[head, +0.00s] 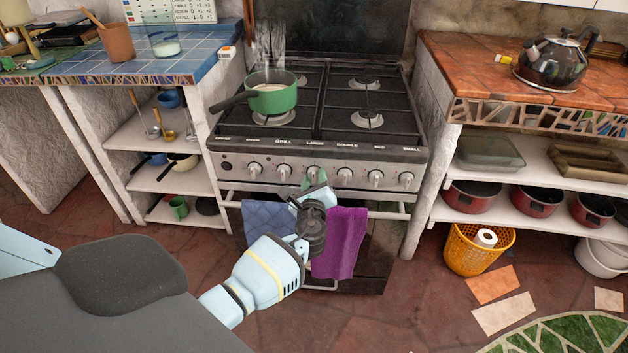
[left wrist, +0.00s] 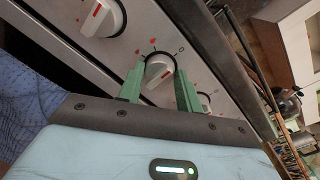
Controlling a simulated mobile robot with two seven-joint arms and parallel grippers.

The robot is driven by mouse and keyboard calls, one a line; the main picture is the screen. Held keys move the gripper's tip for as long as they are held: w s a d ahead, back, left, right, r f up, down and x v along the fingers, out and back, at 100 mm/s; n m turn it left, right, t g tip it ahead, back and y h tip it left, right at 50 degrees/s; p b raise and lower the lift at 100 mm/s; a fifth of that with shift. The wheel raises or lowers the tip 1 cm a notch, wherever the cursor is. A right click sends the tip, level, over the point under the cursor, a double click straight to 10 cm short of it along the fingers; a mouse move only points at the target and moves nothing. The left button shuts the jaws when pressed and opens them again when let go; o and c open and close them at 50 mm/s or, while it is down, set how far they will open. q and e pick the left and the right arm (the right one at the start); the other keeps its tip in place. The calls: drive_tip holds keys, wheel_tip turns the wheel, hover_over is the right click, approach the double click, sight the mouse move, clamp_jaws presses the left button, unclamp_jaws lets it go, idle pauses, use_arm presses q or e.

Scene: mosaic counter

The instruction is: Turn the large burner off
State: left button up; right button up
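The stove (head: 318,150) has a row of knobs along its front, with labels above them. My left gripper (head: 314,182) is at the knob under the "Large" label (head: 315,142). In the left wrist view, that white knob (left wrist: 159,70) with a red mark sits between the two green fingers of my left gripper (left wrist: 160,76). The fingers stand about a knob's width apart, with no clear gap at either side. A green pot (head: 271,95) stands on the front left burner, with steam above it. I see no flame. My right gripper is out of view.
Neighbouring knobs (head: 284,170) sit close on both sides. A blue towel (head: 268,223) and a purple towel (head: 340,240) hang on the oven rail below. A black kettle (head: 552,65) stands on the right counter. A yellow basket (head: 468,252) is on the floor.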

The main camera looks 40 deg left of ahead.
use_arm(q)
drive_tip(key=o, duration=0.4)
drive_tip(key=shift+c, duration=0.2)
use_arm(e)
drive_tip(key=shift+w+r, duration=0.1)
use_arm(q)
drive_tip(key=p+v, duration=0.1)
drive_tip(key=v, duration=0.6)
drive_tip(key=shift+s+d, duration=0.2)
drive_tip(key=shift+s, duration=0.15)
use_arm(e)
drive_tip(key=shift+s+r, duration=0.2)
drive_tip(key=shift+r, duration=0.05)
